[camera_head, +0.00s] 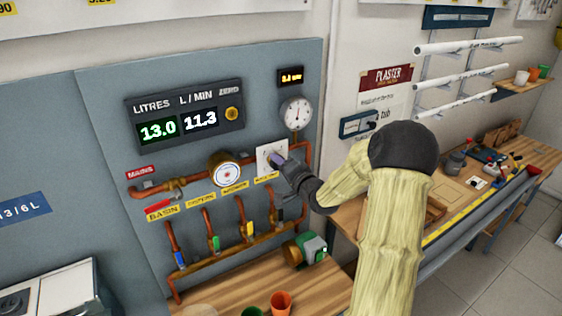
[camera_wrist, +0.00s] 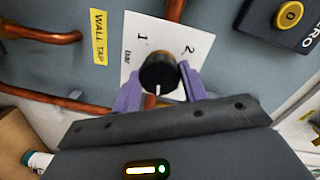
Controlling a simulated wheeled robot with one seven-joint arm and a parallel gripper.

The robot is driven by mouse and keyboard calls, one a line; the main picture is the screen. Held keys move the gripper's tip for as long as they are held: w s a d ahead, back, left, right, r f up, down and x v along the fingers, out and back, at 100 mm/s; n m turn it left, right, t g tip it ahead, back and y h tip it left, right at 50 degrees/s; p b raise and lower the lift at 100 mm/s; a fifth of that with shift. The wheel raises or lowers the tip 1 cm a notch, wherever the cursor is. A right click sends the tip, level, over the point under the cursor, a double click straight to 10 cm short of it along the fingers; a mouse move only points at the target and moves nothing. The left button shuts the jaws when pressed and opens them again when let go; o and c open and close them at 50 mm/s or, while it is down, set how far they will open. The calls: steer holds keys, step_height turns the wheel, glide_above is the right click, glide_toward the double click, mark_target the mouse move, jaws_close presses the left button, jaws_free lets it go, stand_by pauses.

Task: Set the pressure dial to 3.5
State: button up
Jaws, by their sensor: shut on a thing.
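The pressure dial is a round black knob (camera_wrist: 158,68) on a white plate (camera_wrist: 143,18) marked "bar", with a 1 and a 2 visible in the wrist view. A short white line on the knob points toward the bottom of the picture. The other marks are hidden by the knob and my gripper. My gripper (camera_wrist: 159,75) has its purple fingers on both sides of the knob and is shut on it. In the head view, the plate (camera_head: 266,153) is on the grey panel, with my gripper (camera_head: 277,160) at it. A small bar display (camera_head: 290,77) above is too small to read surely.
A round gauge (camera_head: 296,112) is above the plate, with copper pipe beside it. A flow display (camera_head: 186,115) reads 13.0 litres and 11.3 l/min. A round meter (camera_head: 226,173) and several coloured taps are left and below. A workbench (camera_head: 345,222) stands at right.

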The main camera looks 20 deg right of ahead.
steer(key=shift+m, duration=0.6)
steer(key=o, duration=1)
steer(key=shift+s, duration=0.1)
steer(key=s+d+b, duration=0.1)
steer(key=s+b, duration=0.1)
steer(key=s, duration=0.6)
steer(key=s+d+r+b, duration=0.1)
steer(key=s+d+b, duration=0.1)
steer(key=s, duration=0.7)
steer(key=shift+b, duration=0.4)
